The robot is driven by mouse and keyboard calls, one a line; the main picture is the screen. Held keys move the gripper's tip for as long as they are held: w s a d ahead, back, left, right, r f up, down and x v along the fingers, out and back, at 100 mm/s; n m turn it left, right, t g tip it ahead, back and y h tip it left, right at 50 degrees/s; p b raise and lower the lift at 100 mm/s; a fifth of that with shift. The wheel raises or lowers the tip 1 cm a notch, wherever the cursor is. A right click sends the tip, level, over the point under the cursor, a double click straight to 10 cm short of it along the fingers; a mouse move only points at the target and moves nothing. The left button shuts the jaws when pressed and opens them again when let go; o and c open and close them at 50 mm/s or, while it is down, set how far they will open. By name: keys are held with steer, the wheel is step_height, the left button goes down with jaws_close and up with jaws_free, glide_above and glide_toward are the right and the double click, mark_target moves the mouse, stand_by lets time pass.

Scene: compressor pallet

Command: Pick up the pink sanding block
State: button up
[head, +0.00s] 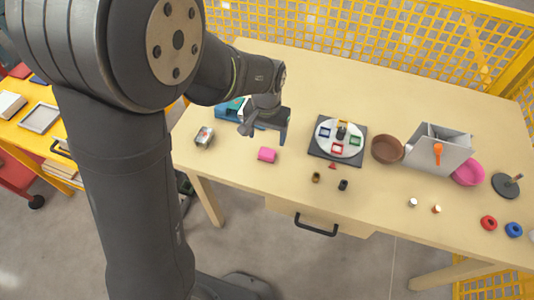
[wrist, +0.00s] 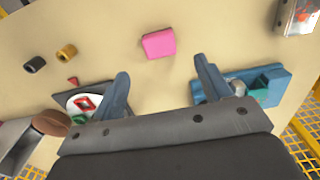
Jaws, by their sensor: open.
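The pink sanding block (head: 267,154) lies on the wooden table near its front edge, left of the middle in the head view. In the wrist view the pink sanding block (wrist: 159,43) sits beyond the fingertips, between their two lines. My gripper (head: 268,136) is above the table, a little behind the block in the head view. Its two blue-grey fingers stand wide apart in the wrist view (wrist: 163,72), with nothing between them. The block is fully visible and apart from the fingers.
A blue tray (wrist: 268,88) lies close to one finger. A dark plate with a white turntable (head: 322,144) stands right of the block. A small printed box (head: 204,136) is left. Two small cylinders, brass (head: 316,177) and black (head: 343,185), stand near the front. Bare table surrounds the block.

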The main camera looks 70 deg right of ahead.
mark_target(267, 152)
steer(key=shift+f, duration=3.85)
steer(key=c, duration=1.1)
steer(key=shift+r, duration=0.1)
steer(key=shift+r, duration=0.5)
steer(key=r, duration=0.2)
steer(key=s+r, duration=0.1)
steer(key=shift+a+r, duration=0.25)
steer(key=shift+r, duration=0.1)
steer(key=s+a+r, duration=0.1)
steer(key=s+r, duration=0.1)
steer(key=s, duration=0.1)
steer(key=s+a+r, duration=0.2)
steer(key=s, duration=0.1)
steer(key=s+a+r, duration=0.2)
steer(key=s, duration=0.1)
steer(key=shift+s+a+r, duration=0.1)
steer(key=shift+a, duration=0.1)
